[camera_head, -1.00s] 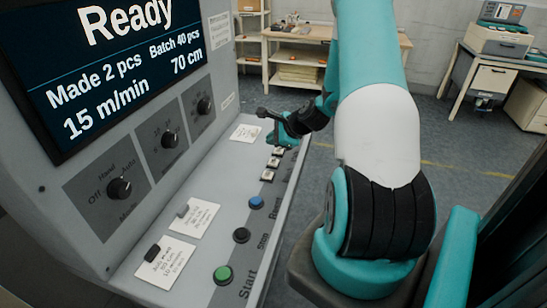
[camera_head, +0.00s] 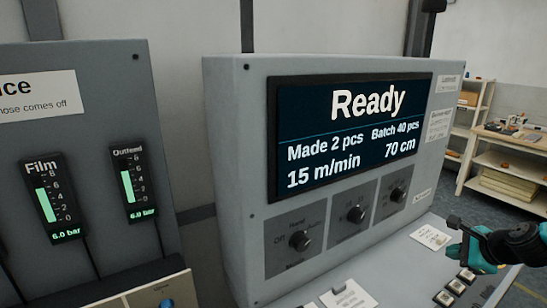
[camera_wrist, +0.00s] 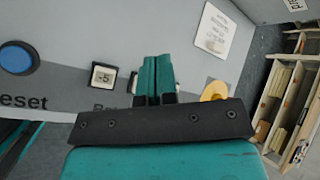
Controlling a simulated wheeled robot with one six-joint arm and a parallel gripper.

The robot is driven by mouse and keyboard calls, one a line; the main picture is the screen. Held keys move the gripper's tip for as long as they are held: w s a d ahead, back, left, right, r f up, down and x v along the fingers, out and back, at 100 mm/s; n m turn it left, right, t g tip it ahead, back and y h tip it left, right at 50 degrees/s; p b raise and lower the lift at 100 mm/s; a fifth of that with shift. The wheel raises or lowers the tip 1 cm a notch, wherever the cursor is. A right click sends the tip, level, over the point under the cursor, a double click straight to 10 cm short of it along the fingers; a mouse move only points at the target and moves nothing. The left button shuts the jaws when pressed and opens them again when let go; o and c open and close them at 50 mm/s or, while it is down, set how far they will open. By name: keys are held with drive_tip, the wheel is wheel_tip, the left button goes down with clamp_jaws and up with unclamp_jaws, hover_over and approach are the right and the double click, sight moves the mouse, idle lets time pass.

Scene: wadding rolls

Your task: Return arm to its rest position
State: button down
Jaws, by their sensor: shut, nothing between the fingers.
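My gripper (camera_wrist: 154,80) shows in the wrist view with its two teal fingers together and nothing between them. It points at the grey control panel (camera_wrist: 135,25), near a small button marked -5 (camera_wrist: 104,76). In the head view part of my gripper (camera_head: 462,248) shows at the lower right, by the panel's sloping desk. Most of my arm is outside the head view.
The control console has a screen (camera_head: 350,135) reading Ready, with several knobs (camera_head: 355,214) below it. Pressure gauges (camera_head: 54,200) stand at the left. A blue button (camera_wrist: 18,57) shows in the wrist view. Shelves (camera_head: 508,165) stand at the back right.

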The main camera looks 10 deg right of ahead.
drive_tip(key=a+r+n+g+y, duration=0.1)
drive_tip(key=a+r+n, duration=0.35)
drive_tip(key=a, duration=0.35)
drive_tip(key=s+a+r+n+g+y, duration=0.1)
drive_tip(key=a+r+n+g+y, duration=0.15)
drive_tip(key=a+n, duration=0.4)
drive_tip(key=a+r+n+g, duration=0.1)
drive_tip(key=a+r+n, duration=0.35)
drive_tip(key=a, duration=0.45)
drive_tip(key=s+a+r+n+g, duration=0.2)
drive_tip(key=s+a+r+n, duration=0.1)
drive_tip(key=s+a+n, duration=0.4)
drive_tip(key=s+a+r+n+g, duration=0.2)
drive_tip(key=s+a+r+n, duration=0.2)
drive_tip(key=s, duration=0.9)
drive_tip(key=a+n+h, duration=0.1)
drive_tip(key=a+n, duration=0.2)
drive_tip(key=n, duration=0.1)
drive_tip(key=shift+s+a+r+n+b, duration=0.15)
drive_tip(key=shift+s+r+n+b, duration=0.15)
drive_tip(key=shift+n, duration=0.05)
drive_tip(key=shift+s, duration=0.1)
